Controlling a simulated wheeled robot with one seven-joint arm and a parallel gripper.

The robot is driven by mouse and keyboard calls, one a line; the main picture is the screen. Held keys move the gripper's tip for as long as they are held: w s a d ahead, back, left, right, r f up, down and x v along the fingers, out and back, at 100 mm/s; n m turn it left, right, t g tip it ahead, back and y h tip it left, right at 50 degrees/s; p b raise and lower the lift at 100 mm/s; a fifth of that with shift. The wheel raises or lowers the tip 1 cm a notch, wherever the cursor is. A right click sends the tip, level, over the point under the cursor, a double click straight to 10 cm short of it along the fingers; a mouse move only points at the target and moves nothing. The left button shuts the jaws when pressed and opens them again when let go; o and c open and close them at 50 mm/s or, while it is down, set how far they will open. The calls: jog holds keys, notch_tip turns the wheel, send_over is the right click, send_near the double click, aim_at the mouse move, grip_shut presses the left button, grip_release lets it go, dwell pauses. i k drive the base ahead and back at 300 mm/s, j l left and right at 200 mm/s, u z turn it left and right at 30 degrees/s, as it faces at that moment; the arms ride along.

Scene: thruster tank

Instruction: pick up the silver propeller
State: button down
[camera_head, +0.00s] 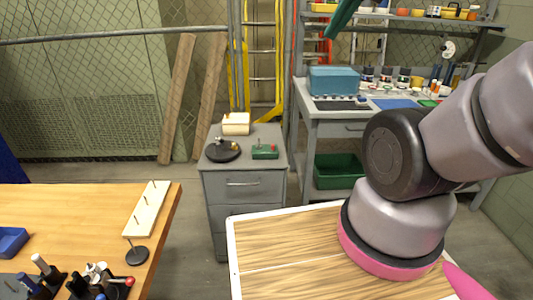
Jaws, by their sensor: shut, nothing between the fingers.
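I cannot pick out the silver propeller with certainty. A small pale, shiny piece (95,269) sits among dark parts at the front of the wooden table (75,205) on the left; it is too small to identify. A roundish silver-white thing (448,48) is at the back right by the shelf, also unclear. My arm comes in from the right and covers part of the wood-topped surface in front. My gripper is outside the picture.
The wooden table also holds a blue tray (12,240), a pegged white board (148,208) and a black round base (137,256). A grey cabinet (244,185) and a cluttered workbench (345,110) stand behind. Floor shows between table and cabinet.

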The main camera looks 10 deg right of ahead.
aim_at(95, 272)
jog(key=u, duration=1.9)
jog(key=l+z, duration=0.35)
